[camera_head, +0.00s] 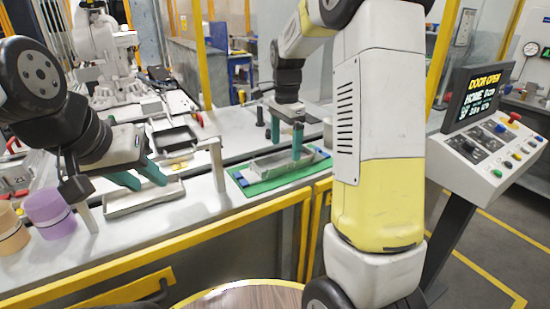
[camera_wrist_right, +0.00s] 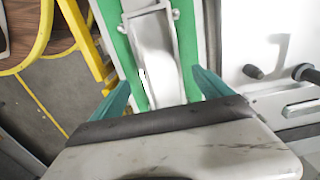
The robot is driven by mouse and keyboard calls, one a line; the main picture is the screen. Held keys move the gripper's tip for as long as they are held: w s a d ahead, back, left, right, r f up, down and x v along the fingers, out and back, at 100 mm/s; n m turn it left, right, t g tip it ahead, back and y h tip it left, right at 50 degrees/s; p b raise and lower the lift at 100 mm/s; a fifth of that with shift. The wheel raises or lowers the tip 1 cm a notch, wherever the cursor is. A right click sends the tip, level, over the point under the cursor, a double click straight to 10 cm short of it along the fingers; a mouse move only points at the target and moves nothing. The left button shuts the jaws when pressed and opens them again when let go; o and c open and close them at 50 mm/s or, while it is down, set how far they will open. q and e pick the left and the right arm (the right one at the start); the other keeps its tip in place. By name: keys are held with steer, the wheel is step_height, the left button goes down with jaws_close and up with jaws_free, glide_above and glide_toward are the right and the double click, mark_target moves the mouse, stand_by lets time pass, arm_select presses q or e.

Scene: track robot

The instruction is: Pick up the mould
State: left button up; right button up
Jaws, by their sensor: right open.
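A grey metal mould (camera_head: 262,165), long and shallow, lies on a green mat (camera_head: 262,187) with blue blocks at its edges. My right gripper (camera_head: 287,142) points down over this mould, its teal fingers apart. In the right wrist view the mould (camera_wrist_right: 155,55) lies ahead between the open fingers (camera_wrist_right: 160,95), with nothing gripped. A similar grey tray (camera_head: 122,206) lies on the bench at the left. My left gripper (camera_head: 148,180) is just above that tray, its teal fingers apart and empty; whether they touch it I cannot tell.
A purple cup (camera_head: 50,212) and a tan cup (camera_head: 10,232) stand on the bench at the left. A grey post (camera_head: 217,165) stands between the two trays. A yellow rail (camera_head: 150,262) runs along the bench front. A control panel (camera_head: 492,150) stands at the right.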

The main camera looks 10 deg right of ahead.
mark_target(285, 152)
step_height(285, 152, down, 3)
steer(key=shift+f, duration=0.2)
steer(key=shift+c, duration=0.2)
steer(key=shift+w+r, duration=0.1)
jaws_close()
